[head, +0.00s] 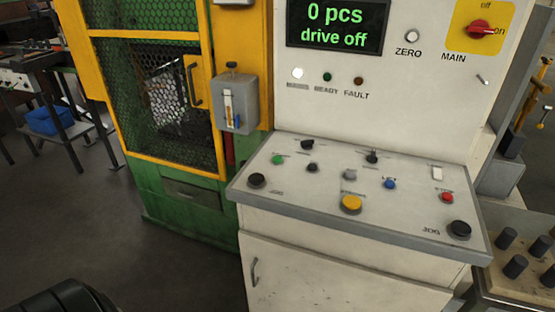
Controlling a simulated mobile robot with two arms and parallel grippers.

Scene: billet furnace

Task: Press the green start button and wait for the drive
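The green start button (278,160) is at the left of the sloping control desk (330,205). It looks unpressed and nothing touches it. The display (338,22) above reads "0 pcs" and "drive off" in green. The white lamp (297,73) at the left of the lamp row is bright. The green READY lamp (327,77) and the FAULT lamp (358,81) look dark. The red MAIN switch (479,29) points toward "on". Neither gripper shows; a dark rounded shape at the bottom left edge may be part of my arm.
A black knob (257,180) sits just in front of the green button. A yellow button (350,203), blue button (390,184) and red button (447,197) are further right. A green and yellow mesh guard (160,90) stands left. A peg rack (520,285) is at right.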

